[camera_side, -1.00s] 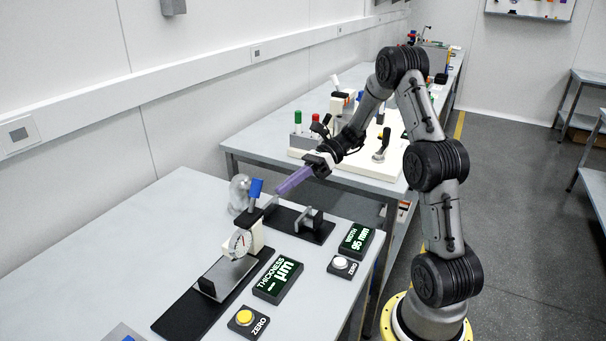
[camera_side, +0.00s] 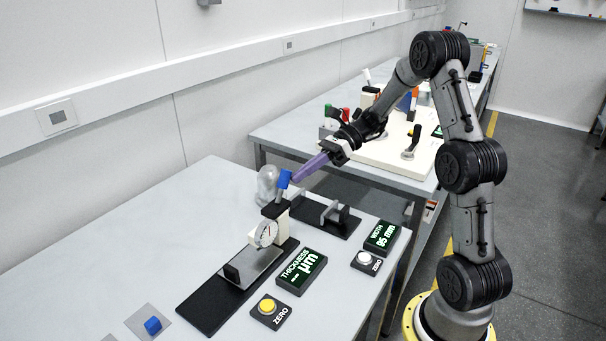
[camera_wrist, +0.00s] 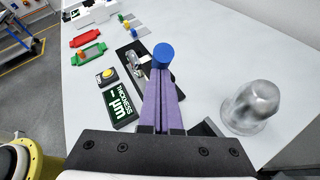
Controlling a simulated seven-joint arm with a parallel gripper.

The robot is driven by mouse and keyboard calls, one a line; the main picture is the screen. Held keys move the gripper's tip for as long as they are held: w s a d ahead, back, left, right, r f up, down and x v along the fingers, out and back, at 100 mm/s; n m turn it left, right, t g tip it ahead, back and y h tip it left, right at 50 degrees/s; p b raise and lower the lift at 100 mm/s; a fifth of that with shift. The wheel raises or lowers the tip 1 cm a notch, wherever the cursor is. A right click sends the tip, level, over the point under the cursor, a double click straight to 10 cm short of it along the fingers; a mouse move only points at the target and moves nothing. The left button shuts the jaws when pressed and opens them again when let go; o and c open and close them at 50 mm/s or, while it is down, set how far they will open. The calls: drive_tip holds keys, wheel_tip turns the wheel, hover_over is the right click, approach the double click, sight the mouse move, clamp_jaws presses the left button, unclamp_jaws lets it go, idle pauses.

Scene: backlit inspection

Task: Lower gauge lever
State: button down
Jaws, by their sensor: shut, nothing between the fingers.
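The gauge lever has a blue handle (camera_side: 283,179) that rises, slightly tilted, above the dial gauge (camera_side: 265,233) on its black base. In the wrist view the blue handle end (camera_wrist: 163,55) shows just beyond the fingertips. My gripper (camera_side: 296,177) has long purple fingers, pressed together and empty. Its tips are at the right side of the blue handle, very close to it; I cannot tell whether they touch. In the wrist view my gripper (camera_wrist: 163,77) hides part of the gauge.
A thickness display (camera_side: 302,271) and yellow zero button (camera_side: 267,306) stand right of the gauge. A clear dome (camera_side: 268,184) stands behind the handle. A width gauge (camera_side: 325,214) is at the right. A blue block (camera_side: 153,325) lies front left.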

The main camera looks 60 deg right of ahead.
sight(286, 180)
drive_tip(key=shift+a+r+h, duration=0.2)
drive_tip(key=shift+h, duration=0.5)
drive_tip(key=a+r+h, duration=0.1)
drive_tip(key=a+n+h, duration=0.1)
drive_tip(key=h, duration=0.1)
drive_tip(key=shift+a+r+g, duration=0.1)
drive_tip(key=shift+r+g, duration=0.2)
drive_tip(key=shift+r, duration=0.1)
drive_tip(key=a+h, duration=0.1)
drive_tip(key=a, duration=0.1)
drive_tip(key=a+r+n+h, duration=0.1)
drive_tip(key=a+h, duration=0.1)
drive_tip(key=shift+a+h, duration=0.25)
drive_tip(key=shift+h, duration=0.05)
drive_tip(key=shift+r, duration=0.25)
drive_tip(key=shift+r, duration=0.6)
